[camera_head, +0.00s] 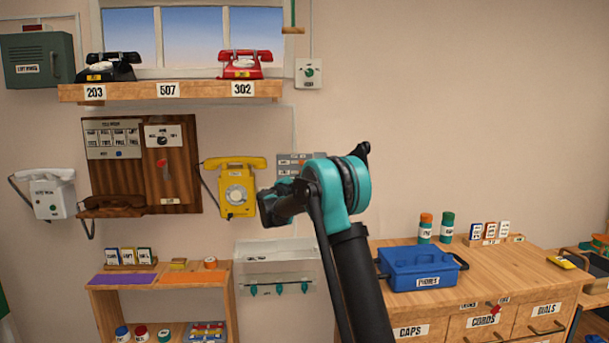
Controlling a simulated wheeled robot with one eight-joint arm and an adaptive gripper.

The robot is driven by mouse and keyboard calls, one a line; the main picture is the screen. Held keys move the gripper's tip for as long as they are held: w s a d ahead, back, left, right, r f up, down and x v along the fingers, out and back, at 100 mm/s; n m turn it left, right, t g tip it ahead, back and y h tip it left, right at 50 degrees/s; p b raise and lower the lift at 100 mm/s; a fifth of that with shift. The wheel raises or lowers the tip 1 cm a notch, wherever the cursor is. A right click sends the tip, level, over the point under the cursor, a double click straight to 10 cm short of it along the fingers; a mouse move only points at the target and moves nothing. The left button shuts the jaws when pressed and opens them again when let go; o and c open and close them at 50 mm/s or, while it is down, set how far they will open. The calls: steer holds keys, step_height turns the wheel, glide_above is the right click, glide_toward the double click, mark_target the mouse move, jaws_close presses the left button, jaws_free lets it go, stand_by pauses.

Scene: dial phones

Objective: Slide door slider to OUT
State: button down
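My arm reaches up in the middle of the view, with a teal wrist. My gripper (272,206) is a dark shape at its left end, just right of the yellow wall phone. Its fingers are too small and dark to tell open from shut. No slider can be clearly read as the door slider. A grey wall panel (287,160) with small labels and an orange spot is just above my gripper, partly hidden by my arm. A wooden board (183,185) on the left carries a dial, a red knob (161,163) and a small label.
The yellow phone (236,190) hangs close to my gripper. A clear bin (262,262) with teal hooks is below. A shelf (130,92) with black and red phones is above. A blue toolbox (420,267) stands on the right cabinet. The upper right wall is bare.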

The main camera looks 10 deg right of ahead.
steer(key=w+d, duration=0.2)
steer(key=w, duration=0.7)
steer(key=shift+w+f, duration=0.15)
stand_by(0.4)
steer(key=shift+d, duration=0.1)
steer(key=a, duration=0.3)
steer(key=shift+a, duration=0.2)
